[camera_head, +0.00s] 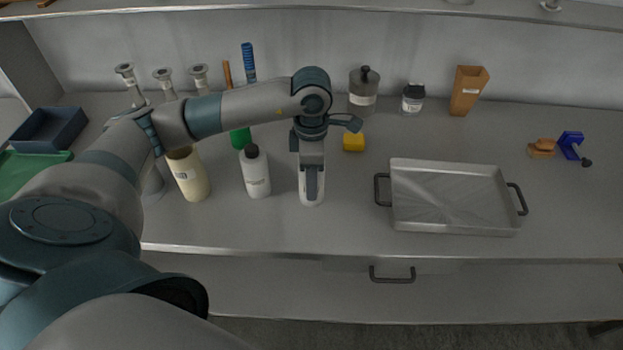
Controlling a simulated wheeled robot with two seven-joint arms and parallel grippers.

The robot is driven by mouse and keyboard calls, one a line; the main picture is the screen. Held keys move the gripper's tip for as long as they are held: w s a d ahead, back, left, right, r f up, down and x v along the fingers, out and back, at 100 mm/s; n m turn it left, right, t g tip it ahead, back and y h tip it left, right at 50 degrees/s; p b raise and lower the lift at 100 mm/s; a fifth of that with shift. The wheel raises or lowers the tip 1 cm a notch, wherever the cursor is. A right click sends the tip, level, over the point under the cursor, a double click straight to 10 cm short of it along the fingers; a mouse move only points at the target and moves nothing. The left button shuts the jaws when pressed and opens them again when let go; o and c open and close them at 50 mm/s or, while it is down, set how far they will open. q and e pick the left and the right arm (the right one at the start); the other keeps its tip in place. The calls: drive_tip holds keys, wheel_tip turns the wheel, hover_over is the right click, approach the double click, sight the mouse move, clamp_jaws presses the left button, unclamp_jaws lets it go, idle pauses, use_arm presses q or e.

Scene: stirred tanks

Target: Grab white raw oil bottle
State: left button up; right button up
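A white bottle with a black cap (256,174) stands upright on the counter, left of my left gripper, with a label on its front. My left gripper (312,185) points down in the middle of the counter, apart from that bottle. A white rounded shape, seemingly another white bottle (311,201), shows at and behind the fingers; the gripper hides most of it. I cannot tell whether the fingers are closed on it. A cream bottle (190,178) stands further left, its top hidden by my arm. My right gripper is not in view.
A metal tray (455,226) with two handles lies on the right. A yellow block (353,141), a grey jar (363,92), a black-lidded jar (412,99) and a brown holder (467,91) stand behind.

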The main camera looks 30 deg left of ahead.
use_arm(q)
drive_tip(key=c, duration=0.6)
drive_tip(key=shift+o, duration=0.2)
